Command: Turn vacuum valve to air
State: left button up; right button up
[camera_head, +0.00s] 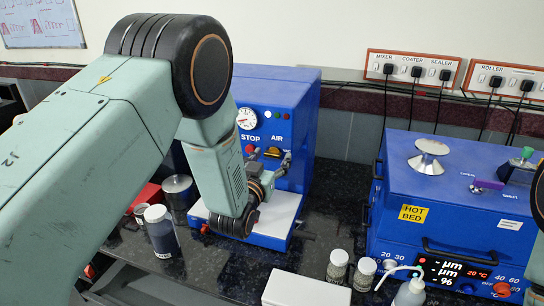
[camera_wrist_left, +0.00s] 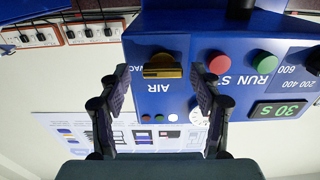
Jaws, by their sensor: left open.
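The vacuum valve is a brass knob (camera_head: 273,152) on the front of the blue mixer-like machine (camera_head: 262,95), under the word AIR. In the left wrist view, which is upside down, the valve knob (camera_wrist_left: 162,68) has its bar lying level, with AIR printed below it and a partly hidden VAC label at its left. My left gripper (camera_head: 284,166) is open in front of the machine's panel. In the wrist view its two fingers (camera_wrist_left: 161,78) stand either side of the knob, with visible gaps. My right gripper does not show.
A red button (camera_wrist_left: 219,63) and a green button (camera_wrist_left: 263,63) sit close beside the knob. A white-topped platform (camera_head: 270,222) juts out below the panel. Jars (camera_head: 160,230) stand left of it. A blue hot-bed machine (camera_head: 450,215) stands at right.

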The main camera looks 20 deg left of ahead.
pick_arm(q)
jog(key=shift+w+a+f, duration=0.15)
jog(key=shift+w+a, duration=0.1)
jog(key=shift+a, duration=0.1)
jog(key=shift+w+d, duration=0.1)
jog(key=shift+d, duration=0.25)
jog(key=shift+c, duration=2.7)
jog(key=shift+a, duration=0.25)
jog(key=c, duration=0.3)
jog(key=shift+d, duration=0.15)
jog(key=c, duration=0.3)
